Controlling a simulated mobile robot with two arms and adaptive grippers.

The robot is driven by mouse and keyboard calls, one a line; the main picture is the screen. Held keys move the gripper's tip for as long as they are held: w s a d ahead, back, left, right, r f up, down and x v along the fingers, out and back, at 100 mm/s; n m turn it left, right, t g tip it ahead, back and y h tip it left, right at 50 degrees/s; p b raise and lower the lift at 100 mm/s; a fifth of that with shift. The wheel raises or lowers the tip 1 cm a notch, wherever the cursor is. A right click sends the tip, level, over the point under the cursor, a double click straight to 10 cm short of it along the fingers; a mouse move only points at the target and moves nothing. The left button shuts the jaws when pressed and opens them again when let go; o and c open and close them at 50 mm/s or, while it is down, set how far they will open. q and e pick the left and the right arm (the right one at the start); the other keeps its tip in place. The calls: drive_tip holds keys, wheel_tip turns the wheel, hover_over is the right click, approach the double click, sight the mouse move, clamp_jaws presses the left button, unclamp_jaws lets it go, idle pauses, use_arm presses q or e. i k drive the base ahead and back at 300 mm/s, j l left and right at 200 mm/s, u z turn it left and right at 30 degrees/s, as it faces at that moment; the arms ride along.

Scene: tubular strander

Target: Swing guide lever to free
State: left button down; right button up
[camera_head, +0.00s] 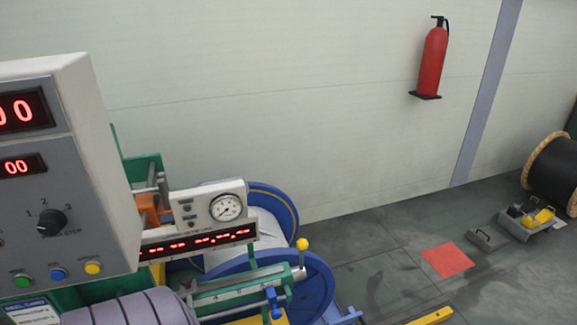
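A short upright lever with a yellow ball knob (302,244) stands at the right end of the green traverse unit (240,292), in front of the blue-flanged reel (312,283). A blue handle (272,296) hangs on the front of the same unit. No readable label shows which of them is the guide lever. The unit carries a pale scale strip, too small to read. Neither of my grippers is in view, so no contact with the levers shows.
A grey control panel (100,215) with red displays, a rotary knob and coloured buttons fills the left. A gauge box (212,207) stands behind the unit. The floor holds a red mat (447,261), a grey tray (532,226) and a black cable drum (556,172). A fire extinguisher (431,62) hangs on the wall.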

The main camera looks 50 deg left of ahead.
sight(299, 273)
drive_tip(key=i+j+u, duration=0.1)
drive_tip(key=u, duration=0.35)
drive_tip(key=i+u, duration=0.5)
drive_tip(key=u, duration=0.35)
drive_tip(key=i+l+u, duration=0.1)
drive_tip(key=u, duration=0.3)
drive_tip(key=k+l+u, duration=0.1)
drive_tip(key=k+l, duration=0.95)
